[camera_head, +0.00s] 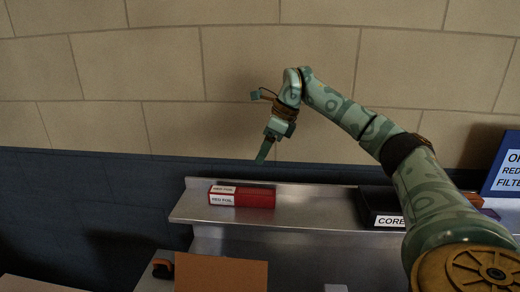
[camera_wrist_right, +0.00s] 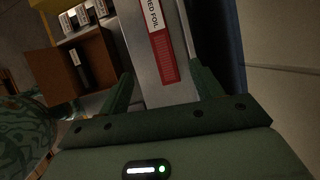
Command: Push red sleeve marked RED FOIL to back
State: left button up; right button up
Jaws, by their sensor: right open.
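The red sleeve marked RED FOIL (camera_head: 255,197) lies on a metal shelf (camera_head: 300,212), toward its left end, with white labels on its left part. It also shows in the right wrist view (camera_wrist_right: 168,62), lying lengthwise between my finger lines but beyond them. My right gripper (camera_head: 263,153) points down above the shelf, a little up and right of the sleeve's middle, with a visible gap. In the wrist view its two fingers (camera_wrist_right: 163,78) are apart with nothing held between them. My left gripper is out of view.
The shelf has a raised back edge and bare metal right of the sleeve. A black box marked CORE (camera_head: 380,205) stands further right, near a blue sign (camera_head: 503,165). An orange-brown panel (camera_head: 222,273) stands below in front. A brick wall (camera_head: 150,60) is behind.

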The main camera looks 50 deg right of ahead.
aim_at(247, 191)
jog(key=shift+s+d+f+n, duration=0.1)
jog(key=shift+s+d+n, duration=0.15)
jog(key=shift+n, duration=0.25)
jog(key=shift+a+f, duration=0.1)
jog(key=b+x, duration=0.3)
jog(key=x, duration=1.3)
jog(key=shift+s+f, duration=0.1)
jog(key=shift+f, duration=0.1)
jog(key=c, duration=1.1)
jog(key=shift+r, duration=0.1)
